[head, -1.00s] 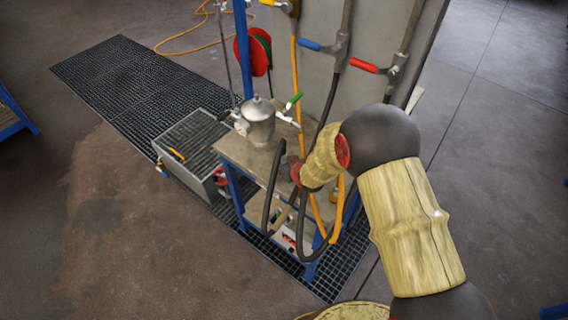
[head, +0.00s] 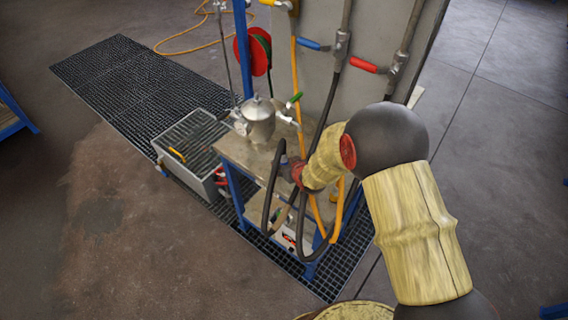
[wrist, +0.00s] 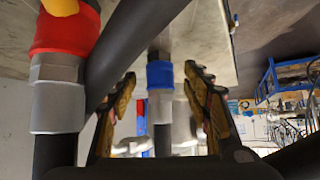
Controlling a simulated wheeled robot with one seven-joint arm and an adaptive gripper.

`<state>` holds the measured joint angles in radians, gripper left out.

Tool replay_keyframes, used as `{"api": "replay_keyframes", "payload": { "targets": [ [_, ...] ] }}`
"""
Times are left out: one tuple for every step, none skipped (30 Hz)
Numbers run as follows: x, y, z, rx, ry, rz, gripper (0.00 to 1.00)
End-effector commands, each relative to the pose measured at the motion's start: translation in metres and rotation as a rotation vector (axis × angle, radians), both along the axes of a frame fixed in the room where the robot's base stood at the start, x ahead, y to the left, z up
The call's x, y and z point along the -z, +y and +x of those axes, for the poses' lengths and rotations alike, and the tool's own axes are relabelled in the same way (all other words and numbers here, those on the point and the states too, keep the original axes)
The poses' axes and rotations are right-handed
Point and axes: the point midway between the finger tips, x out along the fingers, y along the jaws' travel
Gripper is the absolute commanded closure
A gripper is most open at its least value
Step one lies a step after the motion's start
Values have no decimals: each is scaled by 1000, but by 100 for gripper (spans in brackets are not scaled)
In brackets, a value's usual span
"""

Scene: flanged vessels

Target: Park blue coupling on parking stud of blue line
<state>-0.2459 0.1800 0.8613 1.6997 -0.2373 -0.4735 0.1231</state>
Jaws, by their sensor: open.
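In the wrist view the blue-banded coupling (wrist: 160,76) shows between the two open fingers of my gripper (wrist: 160,88), with grey metal above and below its band. The fingers stand apart on either side of it, with visible gaps. In the head view my gripper (head: 290,170) is at the bench's right part, beside a dark hose loop; a small bluish-grey piece, probably the blue coupling (head: 283,159), shows by its tip. I cannot make out a parking stud.
A red-banded coupling (wrist: 64,35) on a dark hose is close at left in the wrist view; another dark hose crosses diagonally. A metal vessel (head: 259,125) stands on the bench (head: 232,150). Blue (head: 308,44) and red (head: 363,66) valve handles are on the panel behind.

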Motion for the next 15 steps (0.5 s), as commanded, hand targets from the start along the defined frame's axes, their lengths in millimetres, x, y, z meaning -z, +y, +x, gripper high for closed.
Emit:
{"api": "replay_keyframes", "payload": {
  "targets": [
    [-7, -2, -5, 0, -2, 1, 51],
    [-9, -4, -9, 0, -2, 1, 51],
    [-15, -6, -14, 0, -3, 1, 51],
    [-18, -7, -18, 0, -2, 1, 51],
    [-22, -9, -21, -1, -3, 0, 51],
    [-26, -11, -27, -1, -2, 0, 51],
    [-30, -12, -30, -1, -3, 0, 51],
    [-33, -14, -35, -1, -2, 0, 51],
    [-38, -16, -39, 0, -4, 0, 51],
    [-41, -17, -43, -1, -2, 0, 51],
    [-45, -19, -46, 0, -3, 0, 51],
    [-48, -21, -51, -1, -2, 0, 51],
    [-51, -22, -54, -1, -2, -1, 51],
    [-54, -23, -57, -1, -3, 0, 51],
    [-56, -25, -61, -1, -2, 0, 51]
  ]
}}
